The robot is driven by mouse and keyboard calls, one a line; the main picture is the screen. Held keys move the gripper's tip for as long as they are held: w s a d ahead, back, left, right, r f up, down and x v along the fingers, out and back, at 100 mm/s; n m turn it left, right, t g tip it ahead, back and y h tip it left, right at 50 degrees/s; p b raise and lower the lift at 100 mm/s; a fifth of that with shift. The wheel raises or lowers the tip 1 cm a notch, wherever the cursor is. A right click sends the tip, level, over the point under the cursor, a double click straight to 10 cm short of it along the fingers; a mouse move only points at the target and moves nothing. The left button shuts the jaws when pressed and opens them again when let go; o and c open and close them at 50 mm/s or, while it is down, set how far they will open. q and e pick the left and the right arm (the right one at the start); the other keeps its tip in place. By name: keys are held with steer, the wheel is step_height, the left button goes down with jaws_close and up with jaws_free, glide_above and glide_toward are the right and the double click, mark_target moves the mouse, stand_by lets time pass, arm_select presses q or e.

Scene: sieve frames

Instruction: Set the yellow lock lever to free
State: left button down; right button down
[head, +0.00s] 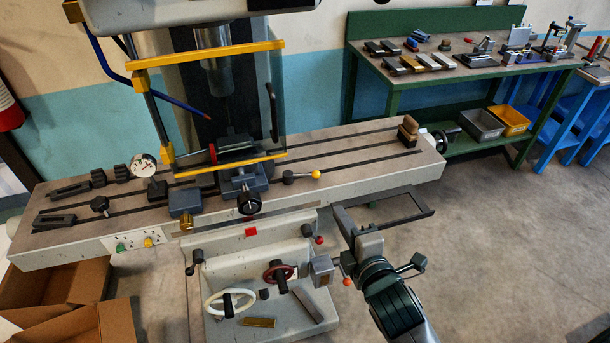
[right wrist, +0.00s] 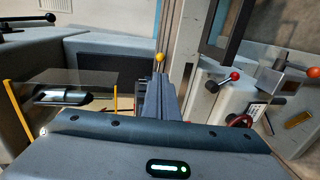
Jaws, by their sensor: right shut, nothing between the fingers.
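The lock lever is a short rod with a yellow ball (head: 316,174) at its right end and a dark hub (head: 288,178) at its left. It sits at the front edge of the milling machine table, right of the vise, and lies almost level in the head view. In the right wrist view the yellow ball (right wrist: 160,57) shows just beyond my fingertips; the hub is hidden. My right gripper (head: 343,216) is shut and empty, low and right of the lever, apart from it in the head view. My left gripper is out of view.
The long slotted table (head: 375,140) runs across behind the lever. A clear guard with yellow bars (head: 225,163) stands to the left. Red-tipped levers (head: 319,240) and handwheels (head: 230,302) are below. A grey open frame (head: 420,198) shows beside my right gripper. Floor at right is clear.

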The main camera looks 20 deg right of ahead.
steer(key=shift+w, duration=0.1)
stand_by(0.3)
steer(key=p, duration=0.4)
glide_toward(317, 177)
steer(key=w, duration=0.3)
steer(key=w+f, duration=0.1)
steer(key=w, duration=0.1)
steer(key=shift+a, duration=0.1)
steer(key=shift+w+f, duration=0.2)
steer(key=shift+w, duration=0.5)
steer(key=shift+r, duration=0.1)
